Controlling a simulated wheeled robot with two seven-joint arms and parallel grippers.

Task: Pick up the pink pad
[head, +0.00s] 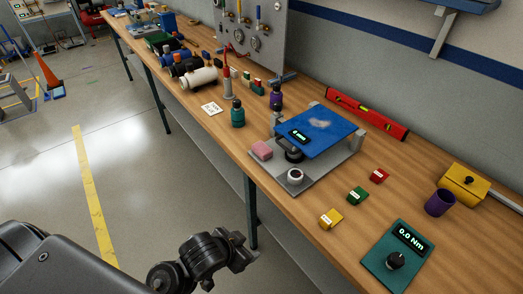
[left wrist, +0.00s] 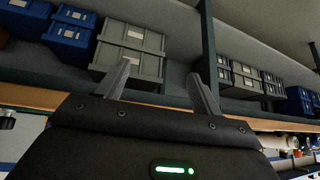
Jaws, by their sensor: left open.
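The pink pad (head: 262,149) is a small pink block at the left corner of a grey base plate (head: 318,178) on the wooden bench, in the head view. It lies beside a blue plate (head: 315,130) with a small display. My left gripper (left wrist: 160,68) is open and empty in the left wrist view, with its two fingers spread. In the head view my left arm is low at the bottom, in front of the bench and well apart from the pad. The left wrist view does not show the pad. My right gripper is in neither view.
A teal bottle (head: 238,114) and purple bottle (head: 276,98) stand behind. Yellow (head: 331,219), green (head: 358,195) and red (head: 379,176) blocks lie to the right. Grey crates (left wrist: 131,52) sit on a shelf.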

